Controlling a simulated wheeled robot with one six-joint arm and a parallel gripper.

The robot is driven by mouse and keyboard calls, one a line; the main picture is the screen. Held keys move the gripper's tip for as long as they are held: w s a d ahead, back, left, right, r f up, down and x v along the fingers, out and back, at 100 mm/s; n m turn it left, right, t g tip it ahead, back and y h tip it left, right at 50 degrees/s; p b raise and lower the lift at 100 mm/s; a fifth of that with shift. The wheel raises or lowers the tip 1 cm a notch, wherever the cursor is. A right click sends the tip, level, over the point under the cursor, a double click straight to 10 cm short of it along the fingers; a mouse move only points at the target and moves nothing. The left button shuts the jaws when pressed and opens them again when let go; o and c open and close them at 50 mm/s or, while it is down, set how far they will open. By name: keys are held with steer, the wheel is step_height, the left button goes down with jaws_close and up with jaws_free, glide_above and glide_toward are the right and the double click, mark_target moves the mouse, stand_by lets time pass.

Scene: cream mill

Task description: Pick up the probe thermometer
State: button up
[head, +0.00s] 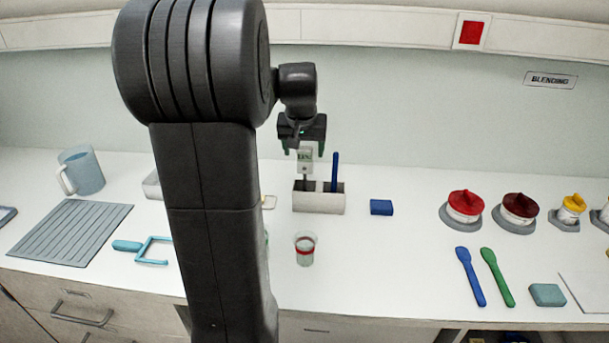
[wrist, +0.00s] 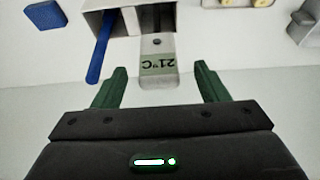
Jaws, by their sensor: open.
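The probe thermometer (head: 304,158) stands upright in a light box holder (head: 320,203), its grey head above the rim. In the wrist view its head (wrist: 158,78) carries a greenish display reading 21°C. My gripper (head: 304,148) is directly above the holder, at the thermometer's head. In the wrist view the green fingers of my gripper (wrist: 158,80) are open, one on each side of the head, with gaps between. The lower part of the thermometer is hidden inside the holder.
A blue stick (head: 335,170) stands in the same holder, close to the right of the thermometer. A blue block (head: 381,207) lies to the right. A clear cup with a red band (head: 305,249) stands in front.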

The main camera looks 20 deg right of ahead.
mark_target(305, 158)
steer(key=x, duration=0.5)
steer(key=shift+d+p, duration=0.2)
steer(key=shift+p, duration=0.2)
steer(key=shift+c, duration=0.5)
steer(key=c, duration=0.9)
